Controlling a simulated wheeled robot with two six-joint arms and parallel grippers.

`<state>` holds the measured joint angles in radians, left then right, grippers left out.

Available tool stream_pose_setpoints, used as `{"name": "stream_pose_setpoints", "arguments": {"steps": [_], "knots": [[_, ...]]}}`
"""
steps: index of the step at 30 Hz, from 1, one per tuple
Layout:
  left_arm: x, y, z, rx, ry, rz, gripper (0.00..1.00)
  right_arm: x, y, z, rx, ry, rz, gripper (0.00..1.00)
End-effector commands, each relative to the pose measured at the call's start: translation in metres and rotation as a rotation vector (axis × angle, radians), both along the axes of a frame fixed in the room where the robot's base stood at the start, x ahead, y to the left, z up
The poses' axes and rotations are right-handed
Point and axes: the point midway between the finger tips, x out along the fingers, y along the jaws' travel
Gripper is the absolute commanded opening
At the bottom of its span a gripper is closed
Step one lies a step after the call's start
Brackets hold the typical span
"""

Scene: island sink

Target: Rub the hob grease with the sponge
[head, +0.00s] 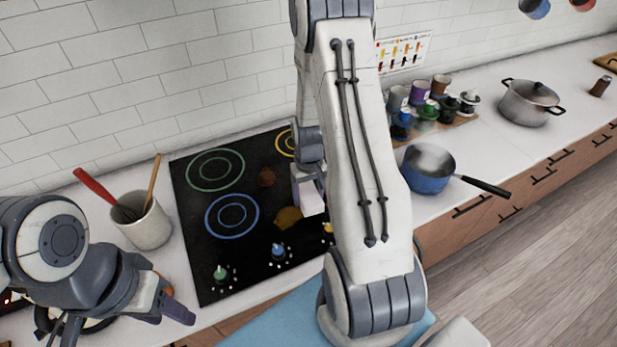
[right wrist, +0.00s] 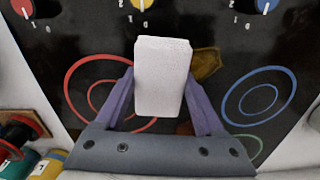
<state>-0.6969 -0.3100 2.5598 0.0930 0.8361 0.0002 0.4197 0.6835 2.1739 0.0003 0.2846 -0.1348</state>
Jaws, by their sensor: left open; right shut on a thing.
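The sponge is a white block (right wrist: 163,75), held between the purple fingers of my right gripper (right wrist: 160,100). In the head view the sponge (head: 313,203) shows beside my right arm, over the right part of the black hob (head: 205,255). A yellow-brown grease patch (head: 289,218) lies just left of the sponge, and a darker brown patch (head: 266,177) lies farther back. In the right wrist view the grease (right wrist: 206,63) is partly hidden behind the sponge. I cannot tell whether the sponge touches the hob. My left gripper (head: 172,305) is open and empty at the lower left.
A pot of utensils (head: 146,226) stands left of the hob. Green (head: 220,273) and blue (head: 279,252) knobs rise at the hob's front. A blue saucepan (head: 428,182), jars (head: 425,112) and a lidded pot (head: 527,105) stand to the right. My right arm hides the hob's right side.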

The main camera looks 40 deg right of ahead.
Motion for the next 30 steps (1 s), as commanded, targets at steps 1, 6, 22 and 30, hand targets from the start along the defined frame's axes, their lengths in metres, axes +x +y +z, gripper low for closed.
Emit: {"name": "stream_pose_setpoints", "arguments": {"steps": [1,6,22,30], "knots": [[0.000,0.000,0.008,0.000,0.000,-0.001,0.50,0.000,0.001,0.009,0.000,0.000,0.001,0.19],[0.000,0.000,0.021,0.000,0.000,-0.003,0.50,0.001,0.002,0.025,0.000,0.000,0.003,0.19],[0.000,0.000,0.029,0.000,0.000,-0.005,0.50,0.001,0.003,0.035,0.000,0.000,0.005,0.19],[0.000,0.000,0.029,0.000,0.000,-0.005,0.50,0.002,0.004,0.035,0.000,0.000,0.006,0.19]]}}
